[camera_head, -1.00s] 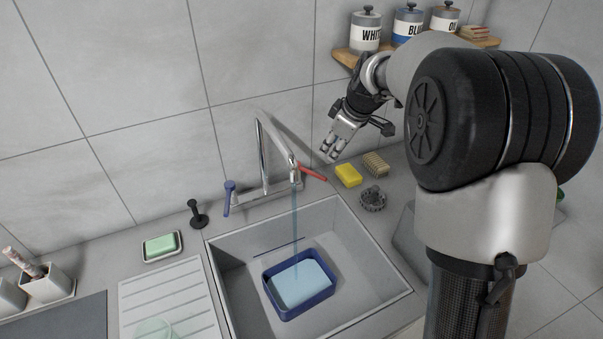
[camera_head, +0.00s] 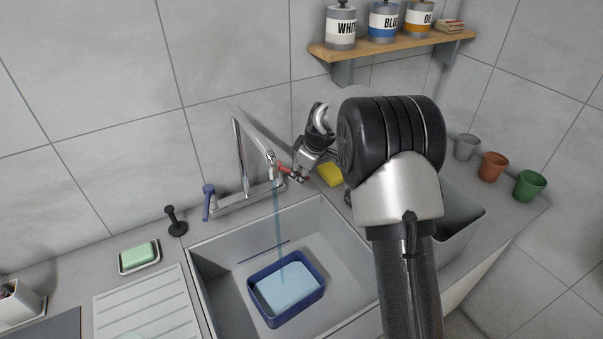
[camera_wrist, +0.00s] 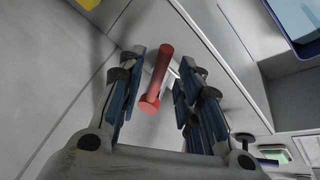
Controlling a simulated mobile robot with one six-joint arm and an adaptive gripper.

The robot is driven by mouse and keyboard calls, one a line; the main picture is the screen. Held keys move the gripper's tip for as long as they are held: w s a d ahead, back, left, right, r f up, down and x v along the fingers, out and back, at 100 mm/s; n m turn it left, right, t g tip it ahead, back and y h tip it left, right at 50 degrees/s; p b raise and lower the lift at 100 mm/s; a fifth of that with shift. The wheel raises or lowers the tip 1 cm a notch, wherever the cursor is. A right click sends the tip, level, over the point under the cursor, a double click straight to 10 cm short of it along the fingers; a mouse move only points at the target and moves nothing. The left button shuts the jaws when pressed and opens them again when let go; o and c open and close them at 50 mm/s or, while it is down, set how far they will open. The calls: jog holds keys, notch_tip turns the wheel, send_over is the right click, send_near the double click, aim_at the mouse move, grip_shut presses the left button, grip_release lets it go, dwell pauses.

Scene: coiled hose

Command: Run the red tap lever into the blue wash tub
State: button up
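The red tap lever (camera_head: 285,168) sticks out from the right side of the silver tap (camera_head: 244,153). In the wrist view the lever (camera_wrist: 158,76) lies between my two open fingers, with a gap on each side. My gripper (camera_head: 297,174) is at the lever's outer end in the head view; in the wrist view its fingertips (camera_wrist: 160,68) point along the lever. The blue wash tub (camera_head: 256,299) stands in the sink under the spout. A stream of water (camera_head: 277,220) falls into it, and light blue water (camera_head: 289,287) covers its bottom. A blue lever (camera_head: 207,201) stands at the tap's left end.
A yellow sponge (camera_head: 330,174) lies just right of my gripper, partly hidden by my arm. A shelf (camera_head: 390,47) with canisters hangs above. A black plunger-like stopper (camera_head: 176,221) and a soap dish (camera_head: 139,257) are left of the tap. Cups stand at the right.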

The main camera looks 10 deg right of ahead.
jog(key=shift+w+f, duration=0.1)
jog(key=shift+f, duration=0.05)
grip_shut()
dwell(0.4)
dwell(0.4)
